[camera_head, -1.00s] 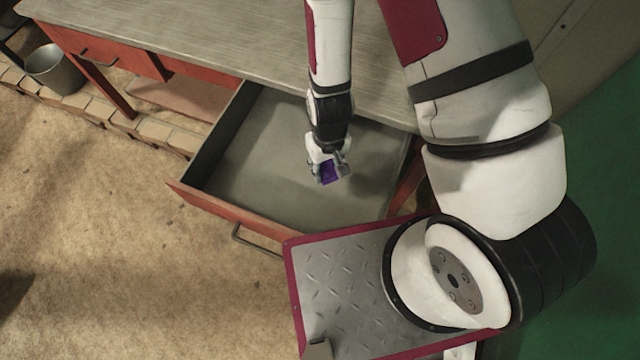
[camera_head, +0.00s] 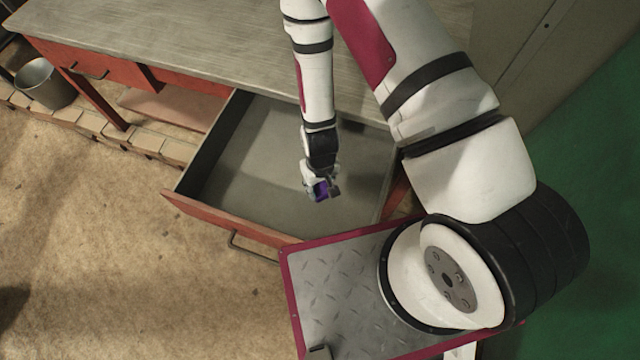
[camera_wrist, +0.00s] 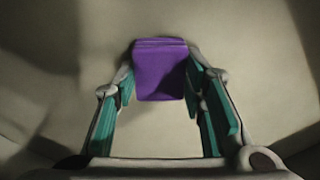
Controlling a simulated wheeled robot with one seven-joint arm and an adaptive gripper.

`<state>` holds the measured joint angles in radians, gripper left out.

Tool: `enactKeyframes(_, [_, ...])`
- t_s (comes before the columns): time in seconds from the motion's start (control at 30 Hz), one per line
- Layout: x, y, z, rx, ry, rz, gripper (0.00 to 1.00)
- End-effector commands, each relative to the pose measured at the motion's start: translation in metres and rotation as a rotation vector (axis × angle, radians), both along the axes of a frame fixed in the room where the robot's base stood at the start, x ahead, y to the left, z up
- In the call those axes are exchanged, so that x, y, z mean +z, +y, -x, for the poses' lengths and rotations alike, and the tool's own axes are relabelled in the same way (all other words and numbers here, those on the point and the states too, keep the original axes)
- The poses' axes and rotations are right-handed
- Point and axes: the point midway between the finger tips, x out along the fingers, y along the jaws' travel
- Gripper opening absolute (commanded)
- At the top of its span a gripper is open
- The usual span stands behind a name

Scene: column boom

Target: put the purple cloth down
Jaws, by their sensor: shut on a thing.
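The purple cloth (camera_wrist: 160,70) looks like a small folded block in the wrist view, between the fingertips of my gripper (camera_wrist: 160,92). In the head view the cloth (camera_head: 321,190) shows as a small purple patch at the end of my gripper (camera_head: 322,188). My gripper is shut on the cloth. It is over the inside of the open drawer (camera_head: 232,243), toward its front right. I cannot tell whether the cloth touches the drawer floor. The gripper partly hides the cloth in the head view.
The drawer is pulled out from under a grey-topped workbench (camera_head: 190,40) with red sides. The drawer floor around my gripper looks bare. A metal bucket (camera_head: 45,82) stands at the far left beside low bricks (camera_head: 148,138). A drawer handle (camera_head: 252,248) sticks out in front.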

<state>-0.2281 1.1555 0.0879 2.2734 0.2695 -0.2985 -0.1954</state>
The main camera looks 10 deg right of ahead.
Motion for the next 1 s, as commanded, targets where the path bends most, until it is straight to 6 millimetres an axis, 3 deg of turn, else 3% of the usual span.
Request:
enactKeyframes(0.17, [-0.002, 0.0, 0.0, 0.0, 0.001, 0.0, 0.12])
enactKeyframes(0.2, [-0.003, 0.0, 0.0, 0.0, 0.001, 0.0, 0.4])
enactKeyframes(0.3, [-0.002, 0.0, 0.0, 0.0, 0.0, 0.0, 0.58])
enactKeyframes(0.67, [0.001, 0.0, 0.0, 0.0, -0.001, 0.0, 0.58])
enactKeyframes(1.0, [0.047, 0.0, -0.002, 0.0, -0.004, 0.0, 0.58])
